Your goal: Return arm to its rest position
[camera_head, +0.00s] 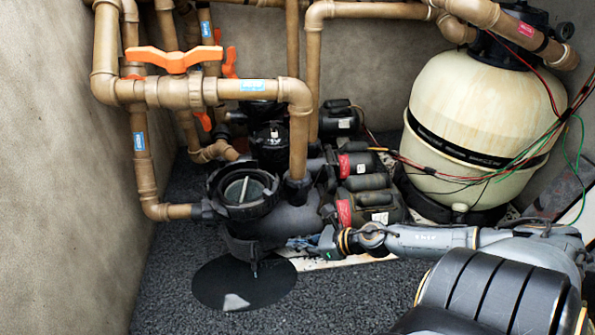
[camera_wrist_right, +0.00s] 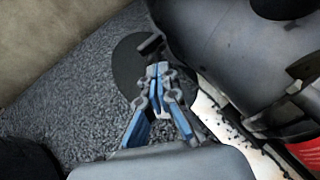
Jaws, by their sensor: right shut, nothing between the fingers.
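My right arm reaches in from the right across the head view. Its gripper (camera_head: 300,242) is beside the lower front of the black pump housing (camera_head: 290,222). In the right wrist view the gripper's blue-padded fingers (camera_wrist_right: 158,72) are closed together and empty. Their tips are close to a small black knob (camera_wrist_right: 151,44) below the pump; I cannot tell whether they touch it. The pump basket opening (camera_head: 246,188) faces up, with a pale bar showing inside it. My left gripper is not in view.
A black round disc (camera_head: 243,284) lies on the dark gravel (camera_head: 345,300). Brown pipes (camera_head: 298,130) with an orange valve handle (camera_head: 174,58) rise around the pump. A cream filter tank (camera_head: 478,125) with loose coloured wires stands at the right. The concrete wall (camera_head: 60,180) bounds the left.

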